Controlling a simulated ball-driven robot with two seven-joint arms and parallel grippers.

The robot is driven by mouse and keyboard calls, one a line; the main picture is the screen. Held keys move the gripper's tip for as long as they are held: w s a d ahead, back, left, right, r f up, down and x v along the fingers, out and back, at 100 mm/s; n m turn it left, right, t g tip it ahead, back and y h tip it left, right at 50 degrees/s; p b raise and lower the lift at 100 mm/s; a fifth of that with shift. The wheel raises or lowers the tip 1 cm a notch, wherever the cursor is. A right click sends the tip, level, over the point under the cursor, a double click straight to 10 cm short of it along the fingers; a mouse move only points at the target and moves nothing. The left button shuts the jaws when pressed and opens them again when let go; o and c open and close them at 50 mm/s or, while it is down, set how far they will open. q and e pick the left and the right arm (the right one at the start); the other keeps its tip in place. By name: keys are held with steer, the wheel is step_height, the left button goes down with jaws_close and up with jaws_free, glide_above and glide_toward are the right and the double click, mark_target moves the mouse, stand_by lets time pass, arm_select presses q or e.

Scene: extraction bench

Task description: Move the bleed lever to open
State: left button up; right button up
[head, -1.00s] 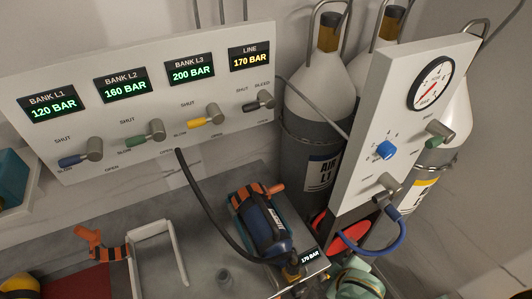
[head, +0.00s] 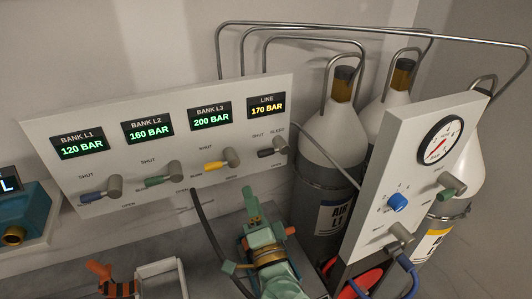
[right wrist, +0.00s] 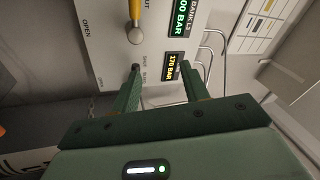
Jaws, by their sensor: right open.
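The bleed lever (head: 267,153) is at the right end of the white bank panel, below the yellow LINE 170 BAR display (head: 267,106). The near finger's tip overlaps the lever area there, so contact cannot be told. My left gripper is out of view.
The yellow lever (head: 216,165), green lever (head: 162,180) and blue lever (head: 94,197) sit left on the same panel. A gauge panel (head: 420,165) and gas cylinders (head: 328,150) stand at the right. A black hose (head: 208,228) rises beside my right gripper.

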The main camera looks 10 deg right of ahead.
mark_target(267, 153)
steer(key=w+d+m+h, duration=0.2)
steer(key=w, duration=0.4)
steer(key=w+d+m+g+h, duration=0.1)
steer(key=w+d+m+h, duration=0.1)
steer(key=w, duration=0.4)
steer(key=w+d+m+h+b, duration=0.1)
steer(key=w+d+m+h, duration=0.1)
steer(key=w+m, duration=0.2)
steer(key=shift+w+d+f+g+h, duration=0.15)
steer(key=shift+w+d+h, duration=0.05)
steer(key=shift+w, duration=0.35)
steer(key=shift+w+d+f+g+h, duration=0.1)
steer(key=shift+w+d+g+h, duration=0.1)
steer(key=shift+w, duration=0.3)
jaws_close()
